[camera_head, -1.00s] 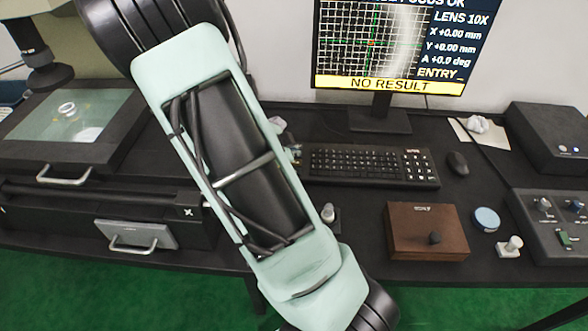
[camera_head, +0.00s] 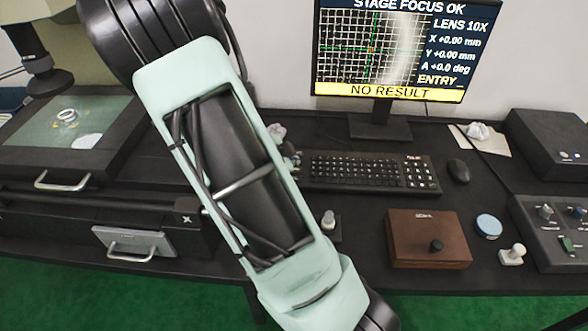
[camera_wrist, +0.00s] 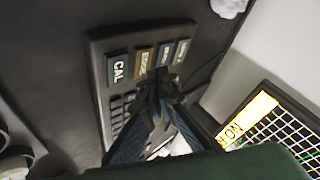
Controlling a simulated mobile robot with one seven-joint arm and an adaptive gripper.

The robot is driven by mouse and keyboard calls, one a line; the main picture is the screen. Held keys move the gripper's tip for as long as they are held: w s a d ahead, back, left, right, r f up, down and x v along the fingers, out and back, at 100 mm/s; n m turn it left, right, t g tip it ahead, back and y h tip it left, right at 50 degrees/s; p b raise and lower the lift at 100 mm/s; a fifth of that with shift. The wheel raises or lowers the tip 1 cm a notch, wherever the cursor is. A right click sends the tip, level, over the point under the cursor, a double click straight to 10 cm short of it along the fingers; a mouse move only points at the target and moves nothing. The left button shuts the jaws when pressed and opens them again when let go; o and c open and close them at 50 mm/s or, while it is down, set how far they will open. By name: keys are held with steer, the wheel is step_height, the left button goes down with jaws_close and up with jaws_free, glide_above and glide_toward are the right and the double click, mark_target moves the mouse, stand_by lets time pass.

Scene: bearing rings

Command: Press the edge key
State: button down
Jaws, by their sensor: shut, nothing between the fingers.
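In the wrist view, the edge key (camera_wrist: 144,61) is a tan-brown key near the end of a black keyboard, between the dark CAL key (camera_wrist: 117,68) and a blue-grey key (camera_wrist: 165,54). My gripper (camera_wrist: 168,84) is shut and empty, with its tips close to this row of keys, just below the edge key and the blue-grey key in the picture. I cannot tell whether the tips touch anything. In the head view the keyboard (camera_head: 368,172) lies on the desk, but my arm hides its left end and my gripper.
The monitor (camera_head: 385,90) stands behind the keyboard and reads NO RESULT; it also shows in the wrist view (camera_wrist: 252,118). A mouse (camera_head: 459,170), a brown box (camera_head: 425,242) and a control panel (camera_head: 552,232) are to the right. A stage with a glass top (camera_head: 60,115) is at left.

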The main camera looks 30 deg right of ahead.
steer(key=shift+f, duration=0.1)
stand_by(0.5)
steer(key=shift+f+b, duration=0.3)
steer(key=shift+f, duration=0.4)
stand_by(0.5)
steer(key=shift+r, duration=0.1)
steer(key=shift+r+p, duration=0.65)
steer(key=shift+r, duration=0.05)
step_height(320, 180, up, 5)
steer(key=p, duration=0.5)
steer(key=shift+r, duration=0.1)
